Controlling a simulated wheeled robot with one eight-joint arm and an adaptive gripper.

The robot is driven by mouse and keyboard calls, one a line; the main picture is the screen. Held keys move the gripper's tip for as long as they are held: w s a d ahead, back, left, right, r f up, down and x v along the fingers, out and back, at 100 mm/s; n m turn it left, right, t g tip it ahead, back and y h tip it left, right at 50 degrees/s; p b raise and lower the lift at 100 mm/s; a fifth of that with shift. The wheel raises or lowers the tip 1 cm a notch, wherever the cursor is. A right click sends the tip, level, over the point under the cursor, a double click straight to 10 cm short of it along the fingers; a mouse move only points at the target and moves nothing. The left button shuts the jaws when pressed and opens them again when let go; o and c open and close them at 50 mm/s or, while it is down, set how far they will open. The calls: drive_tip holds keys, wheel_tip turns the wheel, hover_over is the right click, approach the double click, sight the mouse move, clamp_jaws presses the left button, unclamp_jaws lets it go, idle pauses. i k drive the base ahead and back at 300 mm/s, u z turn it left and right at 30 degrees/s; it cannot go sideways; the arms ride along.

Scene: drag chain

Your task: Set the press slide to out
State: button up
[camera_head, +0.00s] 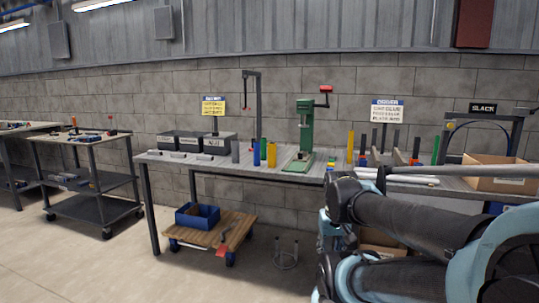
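A green press (305,136) with a red-tipped handle stands upright on the long grey workbench (230,165), near the middle of the picture. My dark and light blue arm fills the lower right, in front of the bench's right part. My gripper is not in view.
Blue and yellow cylinders (271,154) stand left of the press. Grey boxes (196,142) line the bench's left. A wooden dolly (233,232) with a blue bin (197,216) is below. An open cardboard box (497,173) is right.

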sight(302, 156)
drive_tip(key=z, duration=0.05)
drive_tip(key=i, duration=1.15)
drive_tip(key=z, duration=0.5)
